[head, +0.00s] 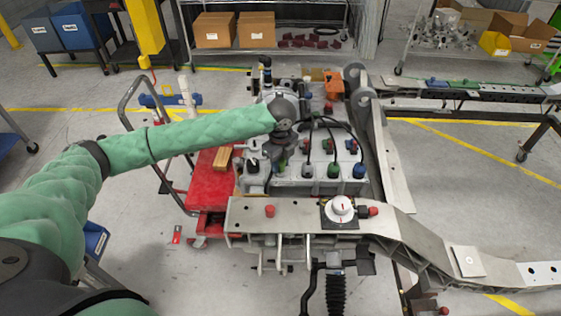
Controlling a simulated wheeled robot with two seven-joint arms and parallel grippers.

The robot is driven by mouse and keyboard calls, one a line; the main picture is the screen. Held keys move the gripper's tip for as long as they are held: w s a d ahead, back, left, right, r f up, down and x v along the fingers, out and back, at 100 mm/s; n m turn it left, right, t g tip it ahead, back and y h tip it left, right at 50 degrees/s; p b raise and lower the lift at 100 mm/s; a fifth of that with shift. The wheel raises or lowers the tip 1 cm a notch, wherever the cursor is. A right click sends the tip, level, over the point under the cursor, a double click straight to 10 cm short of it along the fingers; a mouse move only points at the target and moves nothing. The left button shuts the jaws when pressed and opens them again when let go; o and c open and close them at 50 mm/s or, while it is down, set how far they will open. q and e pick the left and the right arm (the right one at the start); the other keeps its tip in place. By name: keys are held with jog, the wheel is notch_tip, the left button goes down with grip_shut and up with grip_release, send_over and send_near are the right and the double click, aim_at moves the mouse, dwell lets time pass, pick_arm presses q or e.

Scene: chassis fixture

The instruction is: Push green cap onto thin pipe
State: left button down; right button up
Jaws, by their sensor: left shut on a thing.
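My left arm in its green sleeve reaches in from the left. My left gripper (284,133) is over the left part of the engine-like block. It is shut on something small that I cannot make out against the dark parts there. Small green pieces show in the row along the front of the block, one (281,166) just below the gripper and one (333,170) to its right. Whether either is the green cap I cannot tell. I cannot pick out the thin pipe for certain. My right gripper is not in view.
Black, red and blue pieces (358,170) stand in the same row. A grey metal chassis rail (420,235) crosses in front, with a white round knob (341,206) and red caps (270,211). A red cart (212,180) stands at left. Shelves with cardboard boxes (256,30) are behind.

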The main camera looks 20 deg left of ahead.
pick_arm(q)
jog(key=shift+f, duration=0.5)
dwell(0.3)
jog(key=c, duration=1)
grip_release()
jog(key=shift+o, duration=0.2)
jog(key=shift+r, duration=0.1)
notch_tip(320, 180, up, 6)
jog(key=p, duration=0.6)
